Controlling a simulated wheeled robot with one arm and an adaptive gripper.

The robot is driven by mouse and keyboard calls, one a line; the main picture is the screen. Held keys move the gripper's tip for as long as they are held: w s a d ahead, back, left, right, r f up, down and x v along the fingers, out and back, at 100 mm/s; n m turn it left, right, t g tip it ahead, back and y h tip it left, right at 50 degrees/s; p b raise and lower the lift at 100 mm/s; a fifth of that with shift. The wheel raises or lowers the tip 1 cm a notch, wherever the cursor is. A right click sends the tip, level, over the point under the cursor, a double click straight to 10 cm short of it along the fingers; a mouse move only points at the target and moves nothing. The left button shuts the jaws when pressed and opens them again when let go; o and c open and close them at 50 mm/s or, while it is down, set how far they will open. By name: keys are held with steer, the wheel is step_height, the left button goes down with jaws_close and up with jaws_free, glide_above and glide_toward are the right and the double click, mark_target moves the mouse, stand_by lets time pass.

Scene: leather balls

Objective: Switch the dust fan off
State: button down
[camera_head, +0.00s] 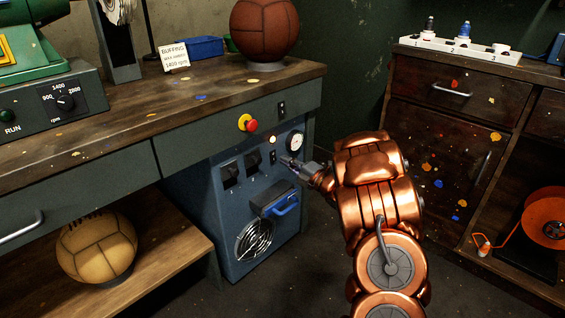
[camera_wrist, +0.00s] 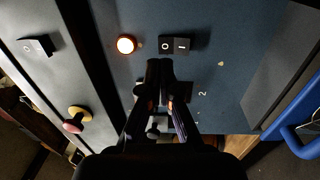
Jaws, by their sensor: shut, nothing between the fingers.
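The dust fan's blue cabinet (camera_head: 212,210) stands under the workbench, with a round fan grille low on its front. A small black rocker switch (camera_head: 273,157) is on its panel, below a small lamp (camera_head: 272,140). In the wrist view the rocker switch (camera_wrist: 174,45) shows O on the left half and I on the right. Beside it the lamp (camera_wrist: 126,44) glows orange-white. I cannot tell which half of the rocker is pressed in. My gripper (camera_head: 287,161) is shut and empty, close in front of the panel; in the wrist view its fingertips (camera_wrist: 160,66) appear just below the rocker. Contact cannot be told.
A red knob on a yellow base (camera_head: 249,124) is on the bench's front. Larger black switches (camera_head: 230,174), a gauge (camera_head: 296,142) and a blue-handled drawer (camera_head: 280,205) surround the rocker. A brown ball (camera_head: 264,28) sits on the bench; a tan ball (camera_head: 97,247) lies on the shelf.

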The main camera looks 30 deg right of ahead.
steer(key=r+p+v, duration=0.2)
steer(key=v, duration=0.7)
steer(key=shift+s+p, duration=0.35)
steer(key=shift+p, duration=0.05)
